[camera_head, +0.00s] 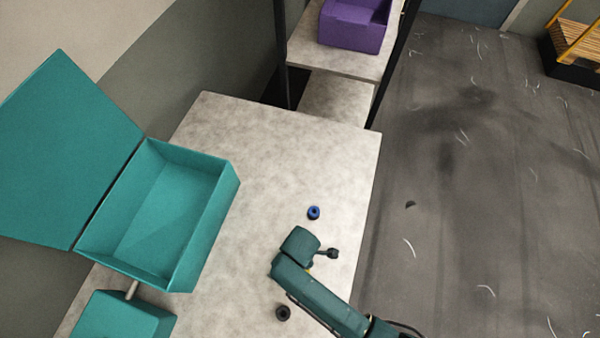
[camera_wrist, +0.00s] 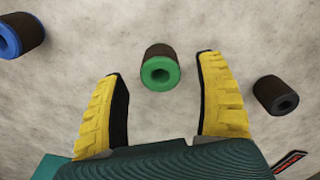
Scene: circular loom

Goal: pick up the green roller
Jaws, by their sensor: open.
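The green roller (camera_wrist: 161,68) shows in the wrist view as a short cylinder with a dark brown side and a green end ring around a dark hole. It lies on the pale mottled table between and just beyond my two yellow fingertips. My gripper (camera_wrist: 160,72) is open, with a finger on each side of the roller and a gap on both sides. In the head view my teal arm reaches over the right part of the table, and the green roller cannot be made out there, apparently hidden by the arm.
A blue-ended roller (camera_head: 314,213) lies farther back; it is at upper left in the wrist view (camera_wrist: 22,35). A black roller (camera_wrist: 276,95) lies right of my gripper. A teal open-lidded box (camera_head: 232,190) stands left on the table (camera_head: 270,130). A purple bin (camera_head: 352,28) sits behind.

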